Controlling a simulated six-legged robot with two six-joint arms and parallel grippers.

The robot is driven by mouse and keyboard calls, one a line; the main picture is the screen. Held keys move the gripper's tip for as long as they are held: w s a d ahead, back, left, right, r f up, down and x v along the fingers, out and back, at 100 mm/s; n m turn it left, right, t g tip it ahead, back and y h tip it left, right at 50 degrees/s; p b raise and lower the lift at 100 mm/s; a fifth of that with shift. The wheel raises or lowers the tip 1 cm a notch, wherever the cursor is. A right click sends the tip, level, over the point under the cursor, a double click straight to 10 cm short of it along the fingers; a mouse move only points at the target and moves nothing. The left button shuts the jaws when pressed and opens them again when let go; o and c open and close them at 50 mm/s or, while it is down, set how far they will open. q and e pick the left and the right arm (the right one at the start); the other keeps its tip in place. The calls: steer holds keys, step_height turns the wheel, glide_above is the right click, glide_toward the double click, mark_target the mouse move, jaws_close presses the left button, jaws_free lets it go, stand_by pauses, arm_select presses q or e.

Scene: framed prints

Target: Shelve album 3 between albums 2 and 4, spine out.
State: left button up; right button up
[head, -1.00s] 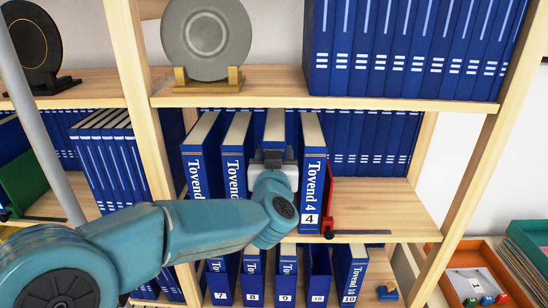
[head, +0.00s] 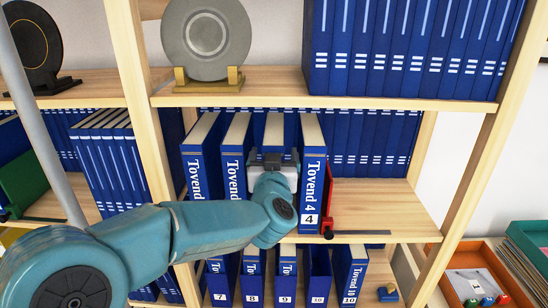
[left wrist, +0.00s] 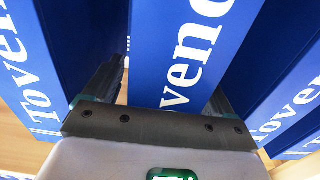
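Blue album 4 (head: 313,185) stands upright, spine out, at the right of the row on the middle shelf. Two blue Tovend albums, the nearer-to-centre one (head: 236,165) presumably album 2, stand to the left. Between it and album 4 stands another blue album (head: 274,128), its spine mostly hidden by my arm; its number is hidden. My left gripper (head: 273,160) is at this spine. In the left wrist view its fingers straddle the spine (left wrist: 185,60), with a narrow gap showing at the left finger, so it looks open. My right gripper is not in view.
A red bookend (head: 327,205) stands right of album 4, with bare shelf (head: 380,208) beyond it. Plates (head: 206,38) and more blue volumes (head: 420,50) stand above. Wooden uprights (head: 130,60) flank the bay.

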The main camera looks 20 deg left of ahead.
arm_select(q)
steer(key=b+v, duration=0.4)
steer(key=v, duration=1.2)
steer(key=shift+s+d, duration=0.1)
steer(key=shift+s, duration=0.05)
